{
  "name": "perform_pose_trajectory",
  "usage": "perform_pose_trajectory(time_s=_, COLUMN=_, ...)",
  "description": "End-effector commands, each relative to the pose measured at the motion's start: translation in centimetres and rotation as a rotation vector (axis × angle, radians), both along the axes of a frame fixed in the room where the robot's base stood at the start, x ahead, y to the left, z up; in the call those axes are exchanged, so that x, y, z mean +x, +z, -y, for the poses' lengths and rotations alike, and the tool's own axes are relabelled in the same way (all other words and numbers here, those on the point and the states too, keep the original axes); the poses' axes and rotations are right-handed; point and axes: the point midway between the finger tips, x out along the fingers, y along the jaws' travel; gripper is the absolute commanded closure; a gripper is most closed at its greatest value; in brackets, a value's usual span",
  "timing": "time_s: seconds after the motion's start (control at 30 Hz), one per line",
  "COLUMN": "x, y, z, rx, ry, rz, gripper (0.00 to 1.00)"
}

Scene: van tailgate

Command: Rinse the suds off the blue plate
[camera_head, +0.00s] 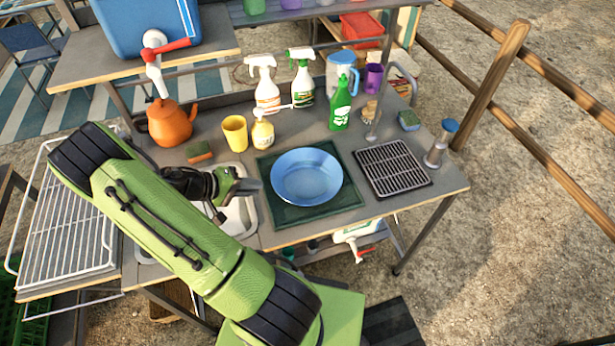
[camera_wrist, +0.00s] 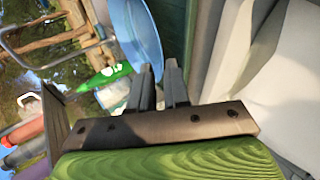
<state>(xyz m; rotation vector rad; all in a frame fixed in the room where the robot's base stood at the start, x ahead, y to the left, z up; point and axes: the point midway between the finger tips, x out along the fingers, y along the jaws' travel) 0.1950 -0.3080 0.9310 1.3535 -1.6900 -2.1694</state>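The blue plate (camera_head: 307,177) lies face up on a dark green mat (camera_head: 285,214) on the counter. Suds on it cannot be made out at this size. My gripper (camera_head: 260,187) is just left of the plate, above the right edge of the sink (camera_head: 238,222). In the wrist view, its fingers (camera_wrist: 160,72) stand slightly apart, with nothing clearly held between them. The plate also shows there (camera_wrist: 137,30), just beyond the fingertips; whether they touch its rim is unclear. A tap with a red lever (camera_head: 168,48) is on the blue water tank (camera_head: 140,25) at upper left.
My arm covers part of the sink. An orange kettle (camera_head: 171,124), a yellow cup (camera_head: 235,133), a soap pump (camera_head: 263,132) and spray bottles (camera_head: 302,78) stand behind. A green bottle (camera_head: 340,106) is behind the plate. A black rack (camera_head: 392,168) lies right; a wire rack (camera_head: 70,235) is left.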

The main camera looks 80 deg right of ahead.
Motion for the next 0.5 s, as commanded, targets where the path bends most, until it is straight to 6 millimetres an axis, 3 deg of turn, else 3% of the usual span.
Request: perform_pose_trajectory(time_s=0.5, x=-4.1, y=-4.2, z=4.0, rx=0.0, ry=0.001, rz=0.003, gripper=0.84)
